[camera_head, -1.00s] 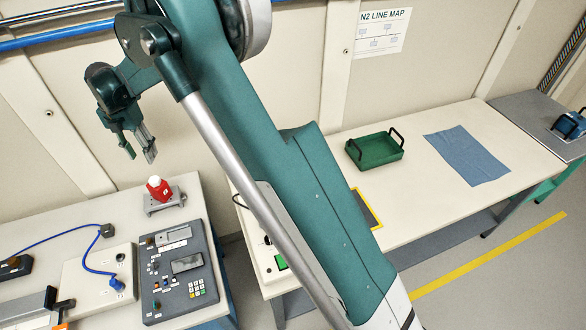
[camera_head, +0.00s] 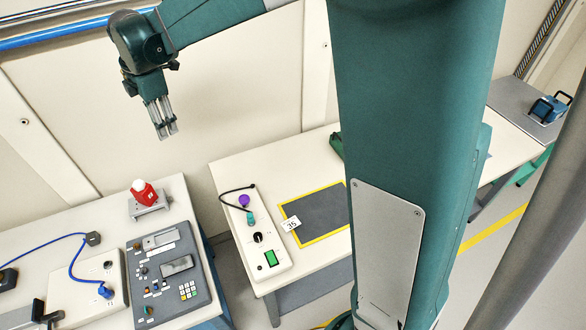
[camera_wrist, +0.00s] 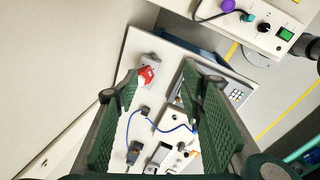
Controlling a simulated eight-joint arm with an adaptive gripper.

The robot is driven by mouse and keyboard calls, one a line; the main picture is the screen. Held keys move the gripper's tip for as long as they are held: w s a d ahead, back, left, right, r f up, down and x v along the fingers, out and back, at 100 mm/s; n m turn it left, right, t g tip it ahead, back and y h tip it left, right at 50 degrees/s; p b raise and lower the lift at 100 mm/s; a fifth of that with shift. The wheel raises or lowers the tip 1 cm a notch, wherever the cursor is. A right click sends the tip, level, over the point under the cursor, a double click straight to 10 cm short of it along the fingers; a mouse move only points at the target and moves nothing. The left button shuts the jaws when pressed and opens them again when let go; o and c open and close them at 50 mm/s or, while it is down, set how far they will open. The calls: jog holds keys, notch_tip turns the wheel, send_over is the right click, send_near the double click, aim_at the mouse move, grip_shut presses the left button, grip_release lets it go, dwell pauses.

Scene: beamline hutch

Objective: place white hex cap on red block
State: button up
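The red block (camera_head: 146,195) sits on a small grey stand at the back right of the left bench. A white cap (camera_head: 139,184) shows at its top; its hex shape is too small to make out. The red block also shows in the wrist view (camera_wrist: 147,72), between and beyond my fingertips. My gripper (camera_head: 166,131) hangs in the air above and to the right of the block, well apart from it, fingers pointing down. In the wrist view my gripper (camera_wrist: 160,80) has its two green pads apart with nothing between them.
A control panel (camera_head: 166,268) and a blue cable (camera_head: 75,262) lie on the left bench. The right bench holds a switch box (camera_head: 262,240), a purple knob (camera_head: 243,200) and a yellow-edged dark mat (camera_head: 318,212). A gap separates the benches. My arm hides much of the right bench.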

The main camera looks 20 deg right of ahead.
jog(key=s+d+r+m+t, duration=0.1)
jog(key=s+d+r+m, duration=0.2)
jog(key=s+d+m, duration=0.35)
jog(key=s+d+r+m+t, duration=0.1)
jog(key=s+d+r+m, duration=0.3)
jog(key=s+d, duration=0.55)
jog(key=s+d+f+m+t, duration=0.1)
jog(key=s+d+f+m, duration=0.2)
jog(key=s, duration=0.6)
jog(key=s+d+f+m+t, duration=0.2)
jog(key=s+d+f+m, duration=0.1)
jog(key=s+d+m, duration=0.5)
jog(key=shift+s+d+h, duration=0.25)
jog(key=shift+s+h, duration=0.15)
jog(key=shift+s, duration=0.45)
